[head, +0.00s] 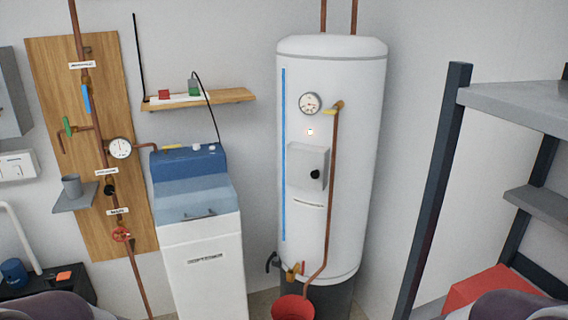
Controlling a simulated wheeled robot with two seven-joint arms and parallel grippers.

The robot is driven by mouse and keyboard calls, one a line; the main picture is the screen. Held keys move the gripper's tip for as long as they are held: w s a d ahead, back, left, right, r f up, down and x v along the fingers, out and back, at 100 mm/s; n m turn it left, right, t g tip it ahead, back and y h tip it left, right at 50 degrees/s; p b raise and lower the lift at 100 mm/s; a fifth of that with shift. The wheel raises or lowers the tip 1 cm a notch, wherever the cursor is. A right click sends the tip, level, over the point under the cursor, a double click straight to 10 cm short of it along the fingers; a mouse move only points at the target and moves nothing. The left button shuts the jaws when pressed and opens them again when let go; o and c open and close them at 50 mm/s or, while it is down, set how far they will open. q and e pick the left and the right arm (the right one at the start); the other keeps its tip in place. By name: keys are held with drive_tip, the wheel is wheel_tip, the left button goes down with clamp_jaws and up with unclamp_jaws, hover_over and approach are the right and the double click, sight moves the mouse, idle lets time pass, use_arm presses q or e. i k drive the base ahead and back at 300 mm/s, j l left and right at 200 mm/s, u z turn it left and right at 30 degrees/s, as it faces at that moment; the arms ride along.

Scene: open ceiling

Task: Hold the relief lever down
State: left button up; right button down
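The white water tank (351,212) stands upright in the middle. A small yellow lever (338,105) sits on a fitting at the tank's upper right front, where a copper pipe (333,180) starts and runs down to a red bucket (292,308). This looks like the relief lever; no label on it is readable. A second small yellow-orange lever (301,267) is on a valve low on the tank. Nothing touches either lever. Neither of my grippers is in view.
A blue-topped white unit (204,255) stands left of the tank, under a wooden shelf (230,96). A wooden board (52,130) carries pipes, valves and a gauge. A dark-framed rack (435,185) with grey shelves stands at right, a red box (490,285) low in it.

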sight(333, 110)
drive_tip(key=i+j+z, duration=0.15)
drive_tip(key=i+j, duration=0.25)
drive_tip(key=i+j+z, duration=0.15)
drive_tip(key=i+j, duration=0.2)
drive_tip(key=i+j+z, duration=0.15)
drive_tip(key=i+j, duration=0.2)
drive_tip(key=j, duration=0.2)
drive_tip(key=i+j+z, duration=0.2)
drive_tip(key=i+j, duration=0.15)
drive_tip(key=j, duration=0.15)
